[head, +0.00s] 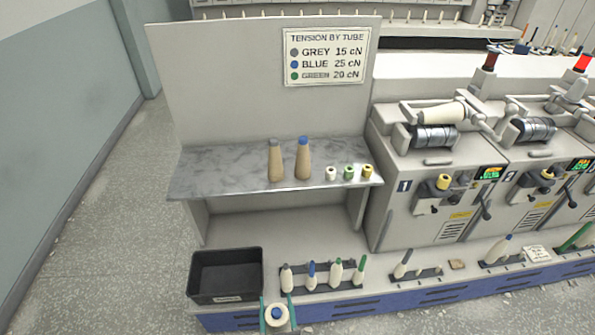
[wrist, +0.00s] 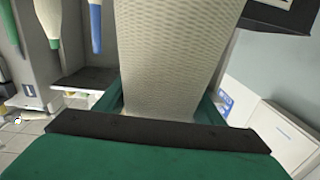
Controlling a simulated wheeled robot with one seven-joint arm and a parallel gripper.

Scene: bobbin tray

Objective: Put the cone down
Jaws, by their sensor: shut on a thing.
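In the head view the cone is in front of a dark peg tray (head: 322,290) holding several cream cones with grey, blue and green tips. I cannot tell its height above the floor.
A black bin (head: 226,298) stands left of the tray. A sign (head: 327,57) lists tensions by tube colour. Winding machines (head: 425,190) stand at right.

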